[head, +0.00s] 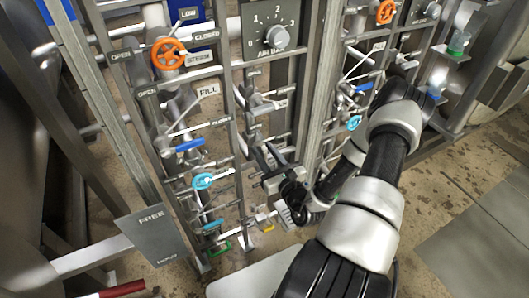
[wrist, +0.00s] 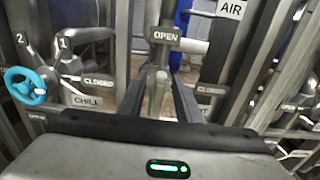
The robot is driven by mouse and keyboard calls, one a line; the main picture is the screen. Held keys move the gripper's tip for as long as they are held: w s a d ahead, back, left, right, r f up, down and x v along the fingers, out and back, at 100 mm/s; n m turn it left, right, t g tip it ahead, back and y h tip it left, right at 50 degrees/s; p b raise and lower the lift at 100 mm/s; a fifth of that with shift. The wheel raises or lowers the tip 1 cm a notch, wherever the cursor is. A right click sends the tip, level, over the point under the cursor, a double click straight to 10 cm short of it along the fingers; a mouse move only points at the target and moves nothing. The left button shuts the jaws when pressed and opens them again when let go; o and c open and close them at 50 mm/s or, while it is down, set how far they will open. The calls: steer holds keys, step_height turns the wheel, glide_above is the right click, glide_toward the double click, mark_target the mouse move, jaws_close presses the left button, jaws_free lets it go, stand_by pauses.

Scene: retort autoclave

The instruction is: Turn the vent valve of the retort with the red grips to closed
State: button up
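My gripper (wrist: 160,88) is open in the wrist view, its two dark fingers apart. A grey valve part (wrist: 158,80) shows between and beyond the fingers, below an OPEN label (wrist: 165,37); I cannot tell whether the fingers touch it. A CLOSED label (wrist: 211,89) is just right of the right finger. The label beneath it is mostly hidden, so the word vent cannot be read. In the head view my gripper (head: 268,166) is at the lower middle of the pipe rack, left of my arm. A red grip (head: 122,289) shows at the lower left edge.
A light-blue handwheel (wrist: 25,86) is left of my gripper, near a CHILL label (wrist: 88,102). In the head view, orange handwheels (head: 169,54) and a dial panel (head: 268,30) are higher up. Upright posts (head: 315,80) stand close to my arm. Open floor (head: 440,185) is at right.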

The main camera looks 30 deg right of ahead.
jaws_close()
stand_by(0.3)
steer(key=m+p, duration=0.2)
steer(key=m, duration=0.1)
steer(key=shift+d, duration=0.25)
steer(key=m+p, duration=0.1)
steer(key=m, duration=0.3)
steer(key=shift+d+f+p, duration=0.15)
steer(key=shift+d+p, duration=0.25)
steer(key=m, duration=0.2)
steer(key=m+p, duration=0.1)
steer(key=m, duration=0.1)
steer(key=f+m, duration=0.1)
steer(key=m, duration=0.1)
steer(key=shift+d+m, duration=0.3)
steer(key=shift+m, duration=0.1)
steer(key=shift+f+m, duration=0.2)
steer(key=shift+m, duration=0.8)
steer(key=shift+f+m, duration=0.2)
steer(key=shift+m, duration=0.8)
steer(key=shift+p, duration=0.3)
